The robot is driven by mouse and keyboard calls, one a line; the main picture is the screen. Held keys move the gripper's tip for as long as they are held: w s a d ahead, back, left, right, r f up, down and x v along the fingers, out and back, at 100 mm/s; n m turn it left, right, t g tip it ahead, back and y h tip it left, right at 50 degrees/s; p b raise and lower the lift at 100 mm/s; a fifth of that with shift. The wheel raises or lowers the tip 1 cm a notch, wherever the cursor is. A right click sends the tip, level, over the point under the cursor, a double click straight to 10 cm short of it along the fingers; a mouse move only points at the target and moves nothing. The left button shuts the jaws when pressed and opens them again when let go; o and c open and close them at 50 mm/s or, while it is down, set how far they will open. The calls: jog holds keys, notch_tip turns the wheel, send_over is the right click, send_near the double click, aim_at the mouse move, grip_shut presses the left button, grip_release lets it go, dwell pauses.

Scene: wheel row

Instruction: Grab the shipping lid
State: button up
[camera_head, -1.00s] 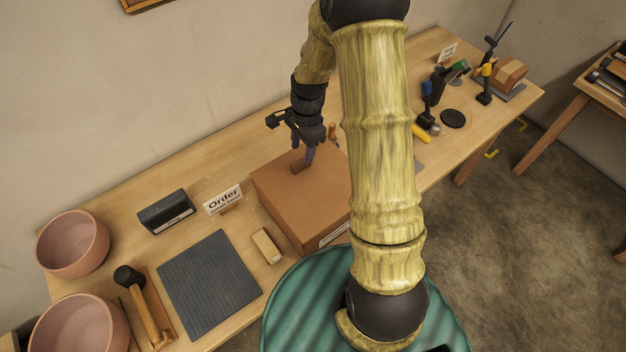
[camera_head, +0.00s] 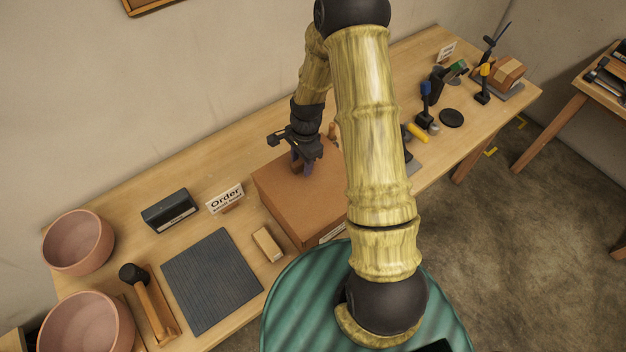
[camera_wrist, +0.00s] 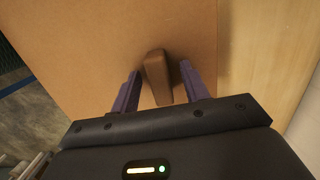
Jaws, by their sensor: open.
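The shipping lid (camera_head: 292,199) is the flat brown top of a box on the workbench, partly hidden by my arm in the head view. In the wrist view the lid (camera_wrist: 90,50) fills most of the picture, with a darker brown block-like handle (camera_wrist: 156,74) standing on it. My gripper (camera_head: 303,166) is over the lid, pointing down. In the wrist view my gripper (camera_wrist: 160,88) is open, one purple finger on each side of the handle, with a visible gap at each side. I cannot tell how deep the fingers reach.
An "Order" sign (camera_head: 225,199), a dark mat (camera_head: 211,280) and a small wooden block (camera_head: 267,244) lie left of the box. Pink bowls (camera_head: 78,243) and a mallet (camera_head: 148,304) are further left. Drills and other tools (camera_head: 427,105) stand to the right.

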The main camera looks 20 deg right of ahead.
grip_shut()
jog(key=shift+r, duration=0.1)
notch_tip(320, 180, up, 10)
jog(key=b, duration=0.2)
jog(key=shift+b, duration=0.3)
dwell(0.3)
dwell(0.3)
